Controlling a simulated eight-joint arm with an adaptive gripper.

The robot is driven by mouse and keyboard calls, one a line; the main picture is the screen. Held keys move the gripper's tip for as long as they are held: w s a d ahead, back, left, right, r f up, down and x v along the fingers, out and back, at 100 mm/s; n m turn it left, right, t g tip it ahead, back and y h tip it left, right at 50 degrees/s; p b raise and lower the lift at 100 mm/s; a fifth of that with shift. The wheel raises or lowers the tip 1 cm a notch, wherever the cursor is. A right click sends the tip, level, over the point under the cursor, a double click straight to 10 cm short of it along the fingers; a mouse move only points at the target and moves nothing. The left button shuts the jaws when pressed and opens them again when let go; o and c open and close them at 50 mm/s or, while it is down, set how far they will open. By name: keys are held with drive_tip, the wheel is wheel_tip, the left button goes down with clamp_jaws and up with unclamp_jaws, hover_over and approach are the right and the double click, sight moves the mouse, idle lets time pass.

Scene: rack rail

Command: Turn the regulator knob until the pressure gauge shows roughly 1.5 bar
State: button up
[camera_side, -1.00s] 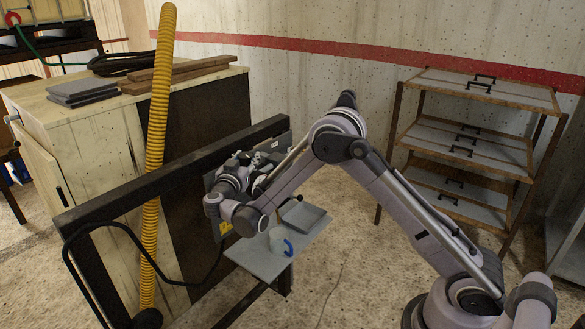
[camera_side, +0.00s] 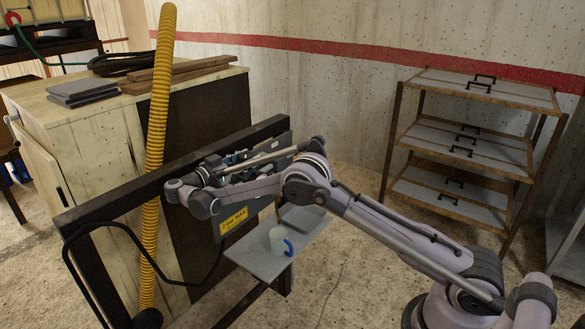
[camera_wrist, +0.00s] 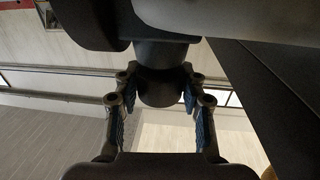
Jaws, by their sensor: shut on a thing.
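The regulator knob (camera_wrist: 160,88) is a dark round cylinder in the wrist view, between my two blue-padded fingers. My gripper (camera_wrist: 160,96) is shut on it. In the side view my gripper (camera_side: 232,165) reaches the grey panel (camera_side: 281,147) on the dark frame, and the arm hides the knob there. I cannot make out the pressure gauge or its needle in either view; my arm covers much of the panel. A yellow label (camera_side: 234,221) reading about "7 bar MAX" shows on the panel's lower part.
A yellow hose (camera_side: 158,120) stands left of the panel, before a wooden cabinet (camera_side: 95,130). A drawer rack (camera_side: 470,145) stands at the right, with bare floor between.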

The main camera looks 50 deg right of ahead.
sight(240, 160)
drive_tip(key=shift+m+g, duration=0.6)
drive_tip(key=shift+g, duration=0.4)
drive_tip(key=o, duration=1.2)
drive_tip(key=shift+c, duration=0.2)
drive_tip(key=shift+w+a, duration=0.15)
drive_tip(key=shift+a, duration=0.4)
drive_tip(key=v, duration=0.4)
drive_tip(key=shift+r, duration=0.25)
wheel_tip(240, 160, up, 7)
drive_tip(key=shift+f, duration=0.2)
